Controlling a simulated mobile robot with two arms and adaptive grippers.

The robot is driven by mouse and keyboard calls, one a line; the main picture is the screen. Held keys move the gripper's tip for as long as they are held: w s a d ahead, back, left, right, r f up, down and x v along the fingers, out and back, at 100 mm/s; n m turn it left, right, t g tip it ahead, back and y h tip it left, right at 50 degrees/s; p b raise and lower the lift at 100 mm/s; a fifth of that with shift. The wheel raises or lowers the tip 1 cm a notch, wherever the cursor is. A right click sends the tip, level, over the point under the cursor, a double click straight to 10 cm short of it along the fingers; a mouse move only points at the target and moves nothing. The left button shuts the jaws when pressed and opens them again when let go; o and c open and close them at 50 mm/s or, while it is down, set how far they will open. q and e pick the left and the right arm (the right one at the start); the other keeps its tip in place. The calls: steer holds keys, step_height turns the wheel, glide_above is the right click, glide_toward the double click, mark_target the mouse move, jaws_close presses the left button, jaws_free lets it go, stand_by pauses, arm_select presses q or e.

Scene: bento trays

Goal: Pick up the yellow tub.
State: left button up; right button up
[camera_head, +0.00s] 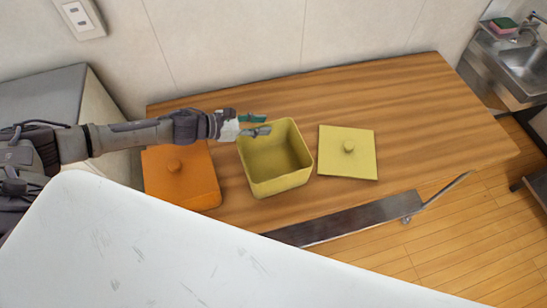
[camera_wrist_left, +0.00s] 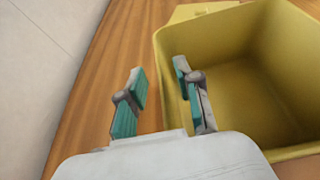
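The yellow tub (camera_head: 279,185) stands open and upright on the wooden table, and it looks empty. Its inside fills the right of the left wrist view (camera_wrist_left: 255,90). My left gripper (camera_head: 266,124) is at the tub's back-left rim. It is open, with its two fingers apart, also in the left wrist view (camera_wrist_left: 160,70). One finger shows against the tub's inside and the other over the table outside the back wall. I cannot tell whether either finger touches the wall. My right gripper is not in view.
A yellow lid (camera_head: 335,163) with a knob lies right of the tub. An orange lidded box (camera_head: 190,192) stands close on the left, under my left arm. The wooden table (camera_head: 430,110) is clear at right. A white scratched surface (camera_head: 150,255) fills the foreground. A wall runs behind.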

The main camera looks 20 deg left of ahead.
arm_select(q)
steer(key=shift+s, duration=0.1)
steer(key=shift+c, duration=0.2)
jaws_close()
steer(key=shift+r, duration=0.1)
